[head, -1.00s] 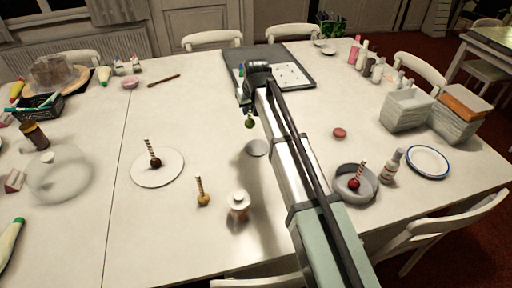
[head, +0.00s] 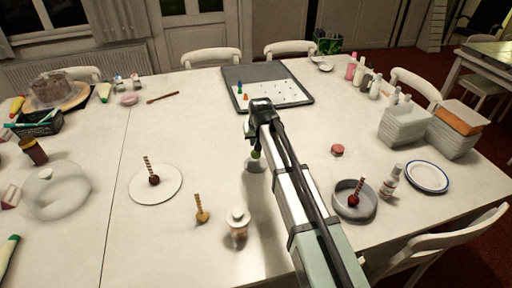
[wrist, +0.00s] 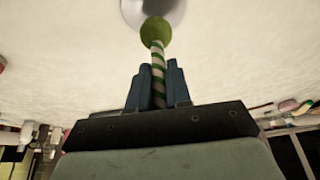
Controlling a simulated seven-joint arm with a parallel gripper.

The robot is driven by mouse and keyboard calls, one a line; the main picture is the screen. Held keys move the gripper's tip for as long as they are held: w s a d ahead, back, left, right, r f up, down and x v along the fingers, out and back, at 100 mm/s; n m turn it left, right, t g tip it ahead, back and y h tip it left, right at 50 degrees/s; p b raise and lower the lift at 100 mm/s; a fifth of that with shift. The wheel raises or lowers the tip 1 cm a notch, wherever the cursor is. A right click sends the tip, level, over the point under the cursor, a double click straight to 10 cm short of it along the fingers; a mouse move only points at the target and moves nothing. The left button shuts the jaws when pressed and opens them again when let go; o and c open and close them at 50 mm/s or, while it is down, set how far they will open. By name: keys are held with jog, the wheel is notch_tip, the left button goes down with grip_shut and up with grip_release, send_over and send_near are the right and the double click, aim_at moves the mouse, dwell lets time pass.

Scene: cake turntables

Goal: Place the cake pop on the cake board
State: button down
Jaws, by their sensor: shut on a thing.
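My gripper (head: 254,140) is shut on the striped stick of a green cake pop (head: 256,153), over the middle of the table. The wrist view shows the green ball (wrist: 156,32) beyond the blue fingers (wrist: 158,88), hanging down from its green-and-white stick. A larger white disc (head: 140,190) at the left bears a dark brown cake pop (head: 153,178).
A yellow cake pop (head: 201,212) and a lidded jar (head: 238,225) stand in front. A grey dish (head: 343,210) with a red cake pop (head: 356,194) is at the right. A dark tray (head: 301,82) lies behind. The table between is mostly clear.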

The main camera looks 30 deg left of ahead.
jog(key=shift+f, duration=1.65)
jog(key=shift+f, duration=0.15)
jog(key=c, duration=1.1)
grip_release()
jog(key=shift+o, duration=0.2)
jog(key=v, duration=1.2)
